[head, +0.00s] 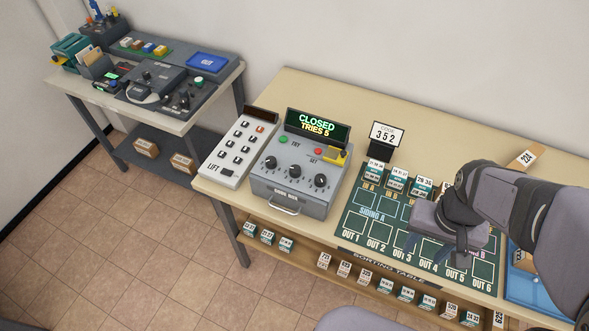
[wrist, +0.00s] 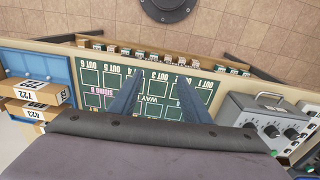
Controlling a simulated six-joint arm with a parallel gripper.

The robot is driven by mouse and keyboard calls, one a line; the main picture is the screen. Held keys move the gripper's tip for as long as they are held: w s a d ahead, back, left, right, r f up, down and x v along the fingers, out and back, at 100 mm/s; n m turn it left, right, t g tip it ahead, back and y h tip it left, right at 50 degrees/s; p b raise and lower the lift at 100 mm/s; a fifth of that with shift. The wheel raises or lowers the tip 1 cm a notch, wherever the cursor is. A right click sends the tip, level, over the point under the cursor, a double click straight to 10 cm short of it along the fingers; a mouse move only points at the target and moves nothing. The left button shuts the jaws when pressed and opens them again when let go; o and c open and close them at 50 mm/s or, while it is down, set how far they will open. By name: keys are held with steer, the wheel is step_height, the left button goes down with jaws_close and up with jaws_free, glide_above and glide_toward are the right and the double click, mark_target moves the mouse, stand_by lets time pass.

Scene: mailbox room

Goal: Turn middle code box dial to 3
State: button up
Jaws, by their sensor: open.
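The grey code box (head: 290,190) stands on the beige table, left of the green mat. Its display (head: 318,126) reads CLOSED, TRIES 5. Three black dials sit in a row on its top face; the middle dial (head: 295,171) is between the other two. Its pointer setting is too small to read. My gripper (head: 436,252) is over the mat, well right of the box. Its two fingers (wrist: 157,84) are apart with nothing between them.
A card (head: 387,135) reading CODE 352 stands behind the mat (head: 350,222). Small labelled boxes stand at the mat's back edge. A LIFT keypad (head: 238,150) adjoins the code box's left. A drawer handle (head: 283,206) sticks out in front. A blue tray (head: 530,285) is at right.

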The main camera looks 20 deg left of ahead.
steer(key=w+a+t+b, duration=0.1)
steer(key=w+a, duration=0.3)
steer(key=a, duration=0.4)
steer(key=w+a+t+b, duration=0.1)
steer(key=w+a+b, duration=0.3)
steer(key=a, duration=0.4)
steer(key=w+a+f+t+b, duration=0.1)
steer(key=w+a+b, duration=0.2)
steer(key=a, duration=0.5)
steer(key=shift+w+a, duration=0.35)
steer(key=shift+w, duration=0.05)
steer(key=t+b, duration=0.1)
steer(key=b, duration=0.2)
glide_toward(295, 169)
steer(key=f, duration=0.1)
steer(key=shift+p+x, duration=1.1)
steer(key=shift+x, duration=2.5)
steer(key=shift+w, duration=0.15)
steer(key=c, duration=1)
